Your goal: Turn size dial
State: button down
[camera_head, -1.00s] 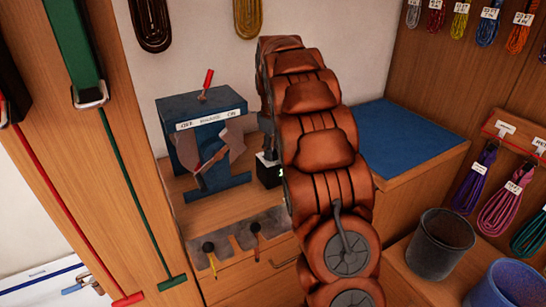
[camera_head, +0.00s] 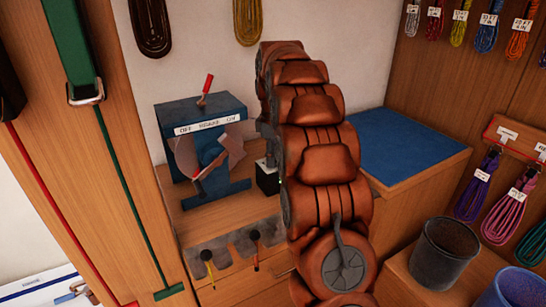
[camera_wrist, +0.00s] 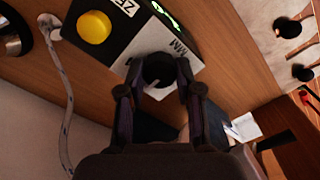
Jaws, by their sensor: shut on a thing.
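The size dial (camera_wrist: 158,68) is a round black knob with a pale pointer mark, on a white plate lettered "MM" in the wrist view. My gripper (camera_wrist: 157,88) has one finger on each side of the dial and is shut on it. The dial sits on a black box (camera_wrist: 118,35) with a yellow button (camera_wrist: 93,27) and a lit green display (camera_wrist: 166,14). In the head view the black box (camera_head: 267,181) stands just left of my arm, which hides part of it and most of my gripper.
A blue machine (camera_head: 205,112) with a red lever and an "OFF MEASURE ON" label stands left of the box. A white cable (camera_wrist: 66,110) runs along the wrist view's left. A blue mat (camera_head: 410,145) lies clear at right.

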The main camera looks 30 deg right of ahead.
jog(key=c, duration=0.8)
grip_release()
jog(key=shift+o, duration=0.2)
jog(key=shift+r, duration=3.7)
jog(key=shift+r, duration=0.1)
